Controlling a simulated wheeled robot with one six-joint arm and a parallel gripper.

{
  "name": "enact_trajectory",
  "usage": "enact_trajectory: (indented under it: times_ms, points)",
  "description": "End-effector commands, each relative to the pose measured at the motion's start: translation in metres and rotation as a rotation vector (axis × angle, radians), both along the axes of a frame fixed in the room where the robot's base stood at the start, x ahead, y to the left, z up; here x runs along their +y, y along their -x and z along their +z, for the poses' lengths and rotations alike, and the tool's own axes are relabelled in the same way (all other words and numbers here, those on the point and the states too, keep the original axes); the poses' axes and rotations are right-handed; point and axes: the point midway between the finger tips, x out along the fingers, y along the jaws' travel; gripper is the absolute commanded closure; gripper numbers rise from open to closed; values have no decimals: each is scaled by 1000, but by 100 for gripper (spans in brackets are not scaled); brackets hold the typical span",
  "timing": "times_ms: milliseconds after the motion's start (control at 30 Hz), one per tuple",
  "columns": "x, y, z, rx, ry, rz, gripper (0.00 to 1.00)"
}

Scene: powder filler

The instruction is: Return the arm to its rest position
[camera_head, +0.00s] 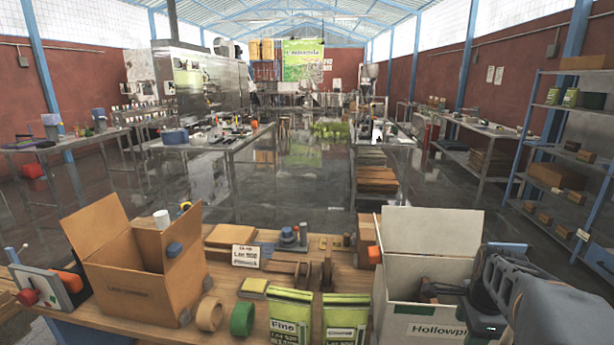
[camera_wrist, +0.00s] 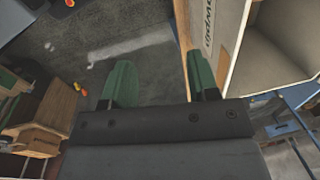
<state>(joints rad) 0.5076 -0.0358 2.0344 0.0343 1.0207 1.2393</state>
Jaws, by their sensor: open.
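My arm (camera_head: 545,300) shows at the lower right of the head view, in front of and beside the open white box labelled "Hollowpi..." (camera_head: 425,325). In the wrist view my gripper (camera_wrist: 160,82) has its two green fingers spread apart with nothing between them. Grey floor (camera_wrist: 150,55) shows beyond the fingers. The white box (camera_wrist: 235,45) is close to the right finger in that view, and I cannot tell whether they touch. The fingertips are not clear in the head view.
The wooden bench (camera_head: 230,285) holds an open cardboard box (camera_head: 130,285), tape rolls (camera_head: 210,313), and green pouches marked Fine (camera_head: 290,318) and Coarse (camera_head: 345,320). A blue shelf rack (camera_head: 545,150) stands at the right. Open floor (camera_head: 300,180) lies behind the bench.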

Motion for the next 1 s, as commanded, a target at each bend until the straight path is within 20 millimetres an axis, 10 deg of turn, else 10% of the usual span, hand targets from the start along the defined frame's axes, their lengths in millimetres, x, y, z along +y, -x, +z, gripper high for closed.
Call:
enact_trajectory:
  times_ms: [433,700,1000]
  points:
    - [124,61,-4,-43,298,1533,46]
    - [170,81,9,-131,390,1708,46]
    - [175,81,11,-142,395,1727,46]
